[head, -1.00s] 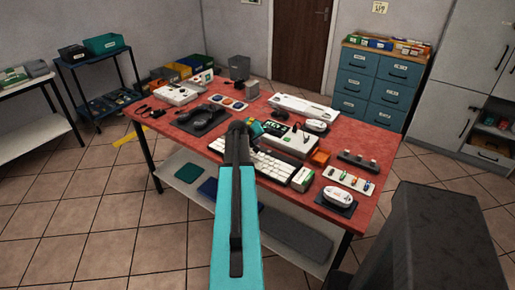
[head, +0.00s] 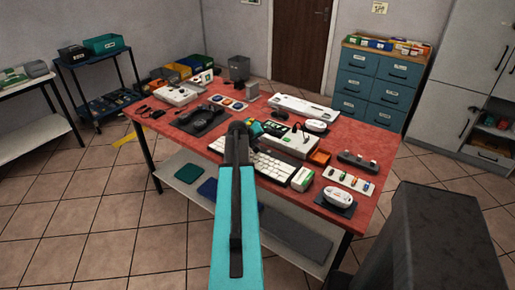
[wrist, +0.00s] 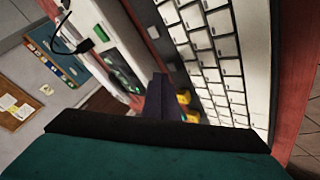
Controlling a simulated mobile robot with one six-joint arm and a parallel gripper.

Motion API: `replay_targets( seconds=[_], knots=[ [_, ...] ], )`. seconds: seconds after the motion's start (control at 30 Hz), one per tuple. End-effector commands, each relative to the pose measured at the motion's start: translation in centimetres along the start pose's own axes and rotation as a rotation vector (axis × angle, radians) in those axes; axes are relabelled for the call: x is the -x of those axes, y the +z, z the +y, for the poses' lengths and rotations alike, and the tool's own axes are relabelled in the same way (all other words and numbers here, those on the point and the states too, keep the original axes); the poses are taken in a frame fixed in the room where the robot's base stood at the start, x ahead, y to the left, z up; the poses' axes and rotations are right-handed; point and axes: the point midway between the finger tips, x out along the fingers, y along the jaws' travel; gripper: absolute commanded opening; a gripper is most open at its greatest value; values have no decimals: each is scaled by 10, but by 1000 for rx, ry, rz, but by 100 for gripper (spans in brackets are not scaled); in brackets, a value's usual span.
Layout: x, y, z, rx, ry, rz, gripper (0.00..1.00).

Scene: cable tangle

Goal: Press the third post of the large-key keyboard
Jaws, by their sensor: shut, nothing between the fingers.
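A keyboard with large white keys (head: 270,167) lies along the front of the red table. In the wrist view its key rows (wrist: 215,45) fill the upper right. No post on it can be made out clearly. My gripper (wrist: 160,86) shows dark, closed fingers with nothing between them, near the keyboard's dark edge in the wrist view. I cannot tell whether it touches. In the head view my teal and black arm hides part of the keyboard's left end.
A white device with a green display (head: 290,141) sits behind the keyboard. A white and green box (head: 303,178) stands at its right end, with an orange box (head: 319,158) close by. A white mouse (head: 338,194) lies on a dark pad.

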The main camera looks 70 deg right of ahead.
Motion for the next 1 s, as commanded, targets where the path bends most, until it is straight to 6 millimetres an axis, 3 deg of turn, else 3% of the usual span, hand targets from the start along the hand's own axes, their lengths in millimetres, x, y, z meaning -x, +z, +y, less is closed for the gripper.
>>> replay_targets(
  seconds=[1.0],
  knots=[
    [-6, 5, -4, 1, 0, 0, 0]
  ],
)
